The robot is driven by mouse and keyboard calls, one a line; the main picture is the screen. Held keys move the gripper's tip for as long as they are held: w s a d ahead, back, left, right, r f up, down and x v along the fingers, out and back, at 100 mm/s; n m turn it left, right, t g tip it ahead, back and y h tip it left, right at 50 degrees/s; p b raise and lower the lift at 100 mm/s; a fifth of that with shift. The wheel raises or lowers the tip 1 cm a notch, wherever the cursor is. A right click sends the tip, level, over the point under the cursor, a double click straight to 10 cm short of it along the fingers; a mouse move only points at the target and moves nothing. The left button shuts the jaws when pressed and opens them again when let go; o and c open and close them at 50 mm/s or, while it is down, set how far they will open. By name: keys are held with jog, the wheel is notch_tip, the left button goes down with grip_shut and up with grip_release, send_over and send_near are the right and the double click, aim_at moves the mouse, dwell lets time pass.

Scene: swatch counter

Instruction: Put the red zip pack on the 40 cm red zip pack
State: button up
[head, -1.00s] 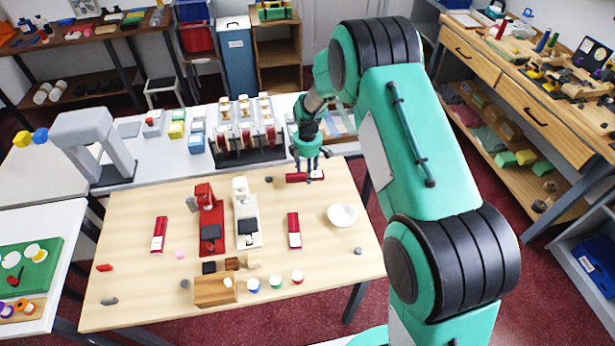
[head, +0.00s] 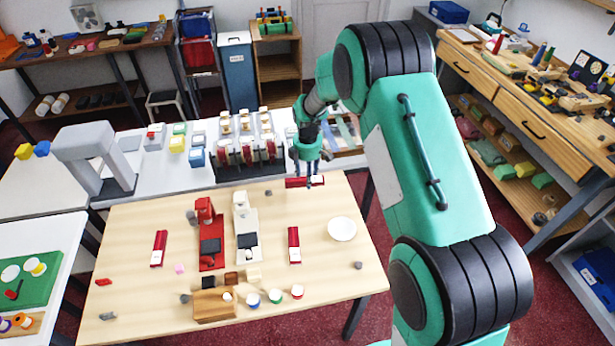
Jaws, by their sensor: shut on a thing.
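My gripper (head: 309,182) points down at the back right of the wooden table and is shut on a red zip pack (head: 293,183), which lies crosswise between the fingers. The fingers hide part of this pack, and I cannot tell whether it touches the table. A second red zip pack (head: 294,245) with a white end lies lengthwise right of the white press. A third red zip pack (head: 159,248), also with a white end, lies at the left. The length marks are too small to read, so I cannot tell which is the 40 cm one.
A white bowl (head: 342,229) stands right of the second pack. A red press (head: 207,235) and a white press (head: 246,222) stand mid-table. A wooden block (head: 213,306) and several small pots (head: 275,296) are in front. A spool rack (head: 249,170) stands behind, left of my gripper.

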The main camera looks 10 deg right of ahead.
jog(key=shift+r, duration=0.1)
dwell(0.3)
notch_tip(320, 180, up, 10)
jog(key=r, duration=0.1)
jog(key=s+a+n+p, duration=0.25)
jog(key=s+a, duration=0.25)
jog(key=a, duration=1)
jog(key=s+a+n+p, duration=0.1)
jog(key=s+a+p, duration=0.3)
jog(key=a, duration=1.1)
jog(key=s+a+n+p, duration=0.2)
jog(key=s+a+p, duration=0.1)
jog(key=s+a, duration=1.25)
notch_tip(320, 180, down, 14)
jog(key=w, duration=0.1)
jog(key=shift+a, duration=0.15)
jog(key=shift+w+a+r, duration=0.1)
jog(key=shift+w, duration=0.1)
send_over(161, 244)
jog(key=shift+a+f+p, duration=0.1)
jog(key=shift+f+p, duration=0.2)
jog(key=shift+f, duration=0.45)
